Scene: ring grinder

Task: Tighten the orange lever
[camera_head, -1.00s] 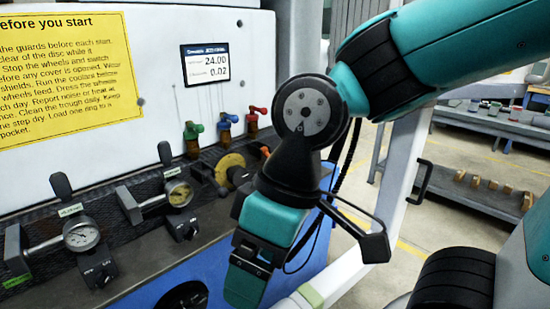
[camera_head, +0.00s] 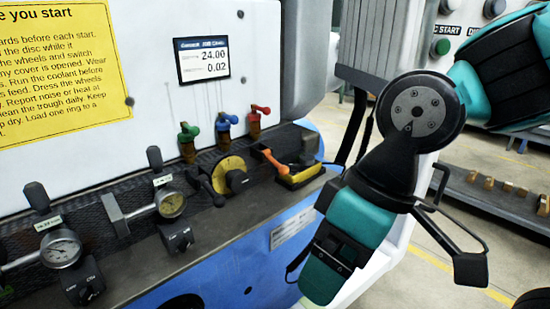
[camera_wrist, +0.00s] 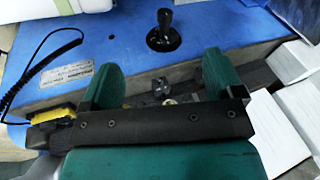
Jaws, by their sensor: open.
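The orange lever (camera_head: 272,161) is in full view in the head view. It sits at the right end of the machine's dark ledge, on a fixture with a yellow base (camera_head: 301,176). My gripper (camera_head: 325,268) is to the right of and below the lever, apart from it, pointing down. In the wrist view my gripper (camera_wrist: 160,68) has its two teal fingers spread wide with nothing held between them. The lever cannot be made out in the wrist view.
A yellow round dial (camera_head: 231,174) is just left of the lever. Red, green and blue valves (camera_head: 226,123) stand behind. Two gauges (camera_head: 171,204) are further left. In the wrist view a black knob (camera_wrist: 164,36) stands on the blue panel (camera_wrist: 110,30) beyond the fingers.

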